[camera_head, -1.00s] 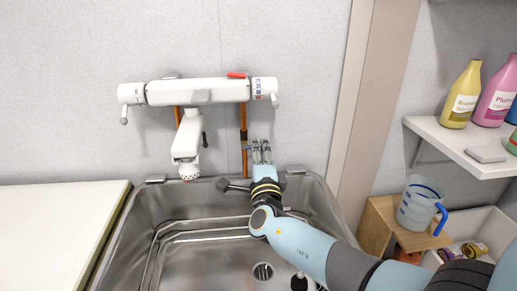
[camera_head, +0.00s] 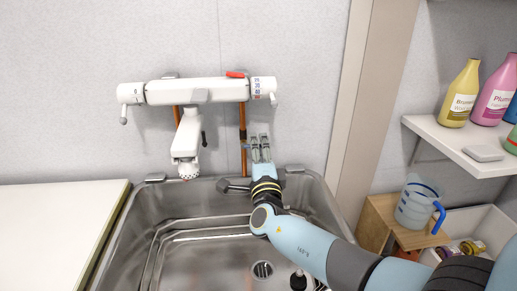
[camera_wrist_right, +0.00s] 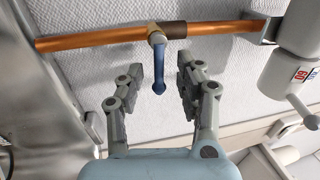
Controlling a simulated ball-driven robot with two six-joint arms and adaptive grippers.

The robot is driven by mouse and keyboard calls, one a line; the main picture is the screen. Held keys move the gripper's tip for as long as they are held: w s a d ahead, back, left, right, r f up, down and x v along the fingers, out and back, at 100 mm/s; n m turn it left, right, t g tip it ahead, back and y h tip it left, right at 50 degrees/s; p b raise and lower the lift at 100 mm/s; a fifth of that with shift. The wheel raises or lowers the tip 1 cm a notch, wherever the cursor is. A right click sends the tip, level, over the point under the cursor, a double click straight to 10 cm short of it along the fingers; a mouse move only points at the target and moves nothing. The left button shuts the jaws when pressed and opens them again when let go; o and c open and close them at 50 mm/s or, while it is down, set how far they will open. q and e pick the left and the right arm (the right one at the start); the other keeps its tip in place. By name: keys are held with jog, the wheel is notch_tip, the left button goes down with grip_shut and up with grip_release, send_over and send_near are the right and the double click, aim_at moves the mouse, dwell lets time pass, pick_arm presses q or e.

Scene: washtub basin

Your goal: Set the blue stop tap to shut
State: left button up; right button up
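The blue stop tap lever (camera_wrist_right: 159,78) shows in the right wrist view, hanging from a brass-coloured valve body (camera_wrist_right: 156,38) on a copper pipe (camera_wrist_right: 90,40). In that picture it points towards my gripper. My right gripper (camera_wrist_right: 161,72) is open, with one finger on each side of the lever and visible gaps to both. Whether the lever is fully between the pads in depth I cannot tell. In the head view my right gripper (camera_head: 260,148) is up at the wall, just right of the copper pipe (camera_head: 242,122). My left gripper is out of view.
A white wall mixer (camera_head: 198,92) with a spout (camera_head: 187,143) is above and left of my gripper. The steel basin (camera_head: 205,255) lies below. A shelf (camera_head: 470,150) with bottles and a stool (camera_head: 385,222) with a jug (camera_head: 418,205) stand to the right.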

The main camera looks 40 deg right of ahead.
jog(key=v, duration=1.2)
dwell(0.4)
